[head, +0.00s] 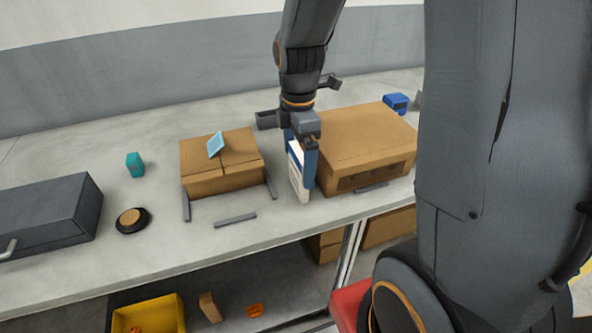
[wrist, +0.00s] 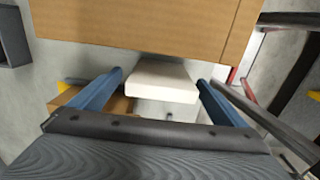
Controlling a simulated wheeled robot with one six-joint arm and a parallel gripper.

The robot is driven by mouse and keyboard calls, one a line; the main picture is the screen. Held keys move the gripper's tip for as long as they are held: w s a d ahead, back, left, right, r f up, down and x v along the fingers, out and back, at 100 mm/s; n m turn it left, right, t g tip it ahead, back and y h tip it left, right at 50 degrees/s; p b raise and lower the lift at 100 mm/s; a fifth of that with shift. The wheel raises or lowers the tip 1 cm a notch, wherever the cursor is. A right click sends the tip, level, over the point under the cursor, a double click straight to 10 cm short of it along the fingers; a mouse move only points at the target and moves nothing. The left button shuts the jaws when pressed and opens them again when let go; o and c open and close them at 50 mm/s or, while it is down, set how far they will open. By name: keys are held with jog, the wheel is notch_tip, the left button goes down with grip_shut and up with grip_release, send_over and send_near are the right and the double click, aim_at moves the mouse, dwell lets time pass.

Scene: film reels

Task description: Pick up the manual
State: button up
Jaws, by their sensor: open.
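A white, thick booklet-like block, which looks like the manual (head: 298,177), stands upright near the front of the table, between the two cardboard boxes. In the wrist view the white block (wrist: 162,82) shows its pale end between the two blue fingers. My gripper (head: 302,150) points down over it, with fingers on both sides. In the wrist view my gripper (wrist: 160,80) is open, and gaps show between each finger and the block. The block's lower part is partly hidden in the wrist view, and no title is readable.
A large cardboard box (head: 361,143) stands close to the right of my gripper. A smaller box (head: 222,173) with a light blue card (head: 215,144) is at left, among grey bars (head: 235,220). A dark case (head: 45,215) lies far left.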

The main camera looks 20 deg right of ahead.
aim_at(299, 179)
jog(key=shift+s+f+p, duration=0.2)
jog(key=shift+f+p, duration=0.75)
jog(key=shift+f, duration=2.55)
jog(key=c, duration=1.2)
jog(key=shift+c, duration=0.2)
jog(key=shift+r, duration=0.1)
